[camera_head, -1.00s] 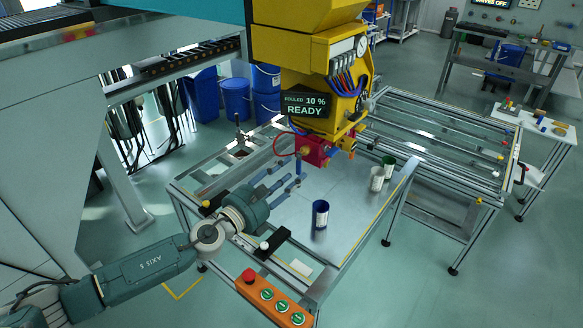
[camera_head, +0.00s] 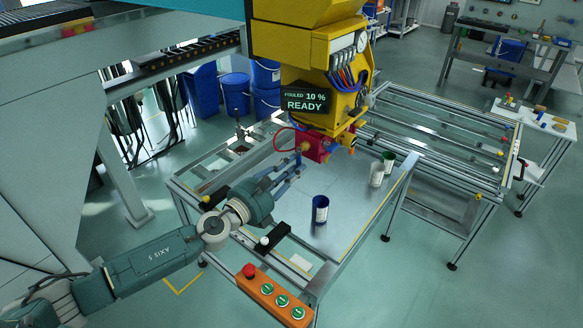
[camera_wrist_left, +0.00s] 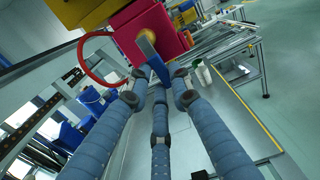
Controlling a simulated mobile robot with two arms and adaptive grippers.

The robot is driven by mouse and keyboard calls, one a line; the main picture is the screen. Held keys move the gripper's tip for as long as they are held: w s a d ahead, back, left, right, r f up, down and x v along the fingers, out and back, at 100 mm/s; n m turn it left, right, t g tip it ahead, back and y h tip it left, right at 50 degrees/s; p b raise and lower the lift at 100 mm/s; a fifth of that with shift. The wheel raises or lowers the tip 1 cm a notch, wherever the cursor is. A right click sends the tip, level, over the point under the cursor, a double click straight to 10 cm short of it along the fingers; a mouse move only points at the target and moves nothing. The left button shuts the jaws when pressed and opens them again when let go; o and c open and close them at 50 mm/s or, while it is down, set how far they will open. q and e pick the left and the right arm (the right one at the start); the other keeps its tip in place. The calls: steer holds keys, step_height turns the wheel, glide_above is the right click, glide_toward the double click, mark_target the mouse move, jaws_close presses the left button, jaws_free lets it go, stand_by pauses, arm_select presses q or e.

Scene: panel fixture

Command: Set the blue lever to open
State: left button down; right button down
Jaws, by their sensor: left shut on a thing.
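The blue lever (camera_wrist_left: 152,57) hangs from a red block (camera_wrist_left: 150,28) in the left wrist view. The red block (camera_head: 316,146) also shows under the yellow machine head in the head view. My left gripper (camera_head: 291,168) reaches from the left to the lever, with its blue jointed fingers closed around the lever's lower end. In the left wrist view the fingertips (camera_wrist_left: 158,78) meet at that end and partly hide it. My right gripper is not in view.
A yellow machine head (camera_head: 330,75) with a sign reading "FOULED 10 % READY" stands above the metal table (camera_head: 345,205). A blue can (camera_head: 320,210), a white can (camera_head: 376,175) and a green can (camera_head: 388,163) stand on it. An orange button box (camera_head: 272,295) sits at the front edge.

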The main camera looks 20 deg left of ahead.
mark_target(315, 159)
arm_select(q)
steer(key=d+n, duration=0.1)
steer(key=n, duration=0.2)
steer(key=d+n+p, duration=0.1)
steer(key=n, duration=0.2)
steer(key=s+d+r+n+p, duration=0.1)
steer(key=n, duration=0.1)
steer(key=shift+n, duration=0.4)
steer(key=shift+s+d+r+n+p, duration=0.1)
steer(key=shift+d+r+n+p, duration=0.35)
steer(key=shift+n, duration=1.05)
steer(key=shift+s+d+r+n+p, duration=0.1)
steer(key=shift+r+n+p, duration=0.55)
steer(key=shift+n, duration=0.85)
steer(key=shift+s+d+r+n+p, duration=0.1)
steer(key=shift+d+r+n+p, duration=0.2)
steer(key=shift+n+p, duration=0.85)
steer(key=shift+a+n+b, duration=0.1)
steer(key=shift+n+b, duration=0.25)
steer(key=shift+n, duration=0.1)
steer(key=c, duration=1.5)
jaws_free()
steer(key=shift+c, duration=0.2)
steer(key=shift+s, duration=0.15)
